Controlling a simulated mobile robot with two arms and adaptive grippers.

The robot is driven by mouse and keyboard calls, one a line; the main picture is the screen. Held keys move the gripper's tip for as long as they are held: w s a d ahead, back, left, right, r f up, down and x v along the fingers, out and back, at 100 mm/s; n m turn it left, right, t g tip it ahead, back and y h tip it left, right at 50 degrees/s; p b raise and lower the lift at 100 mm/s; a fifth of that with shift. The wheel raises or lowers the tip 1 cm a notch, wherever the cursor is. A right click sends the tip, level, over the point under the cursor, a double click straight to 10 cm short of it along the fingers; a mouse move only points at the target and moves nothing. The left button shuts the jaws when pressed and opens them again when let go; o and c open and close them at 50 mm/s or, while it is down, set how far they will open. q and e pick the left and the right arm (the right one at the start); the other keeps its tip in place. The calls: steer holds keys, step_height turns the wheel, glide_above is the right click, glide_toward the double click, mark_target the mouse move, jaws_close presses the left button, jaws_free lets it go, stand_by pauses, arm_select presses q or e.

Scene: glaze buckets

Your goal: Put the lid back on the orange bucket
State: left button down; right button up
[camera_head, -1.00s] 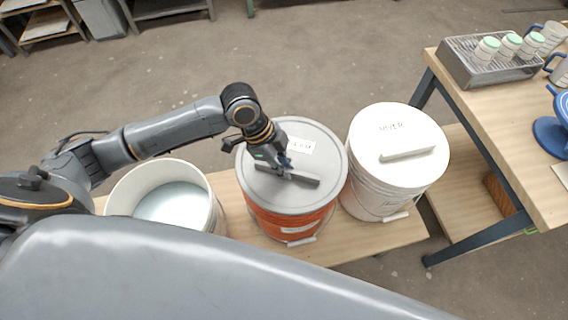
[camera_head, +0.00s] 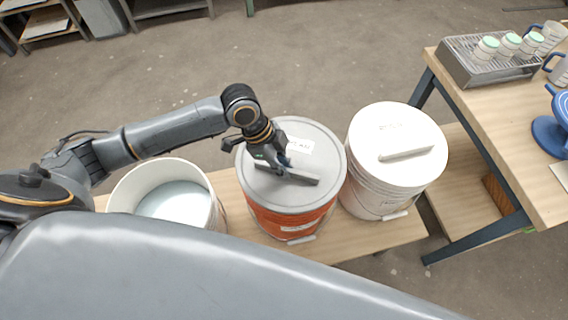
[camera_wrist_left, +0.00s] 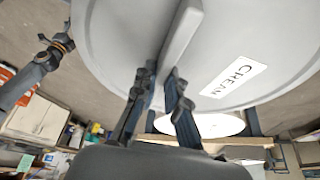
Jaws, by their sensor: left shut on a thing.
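The orange bucket (camera_head: 290,222) stands on a low wooden bench between two white buckets. A grey lid (camera_head: 318,150) with a bar handle and a white label lies over its mouth. In the head view the lid looks level and covers the top; whether it is fully pressed down I cannot tell. My left gripper (camera_head: 281,168) is shut on the lid's handle. My right gripper is not in view.
An open white bucket (camera_head: 118,190) with pale liquid stands at the left. A white bucket with a white lid (camera_head: 400,130) stands close on the right. The bench (camera_head: 350,240) has little bare room. A table (camera_head: 500,130) with a rack and jars is further right.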

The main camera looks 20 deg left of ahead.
arm_select(q)
steer(key=shift+f, duration=0.65)
stand_by(1.4)
steer(key=shift+f+p, duration=0.15)
steer(key=shift+p, duration=0.35)
stand_by(0.4)
steer(key=c, duration=1.3)
jaws_free()
steer(key=o, duration=0.5)
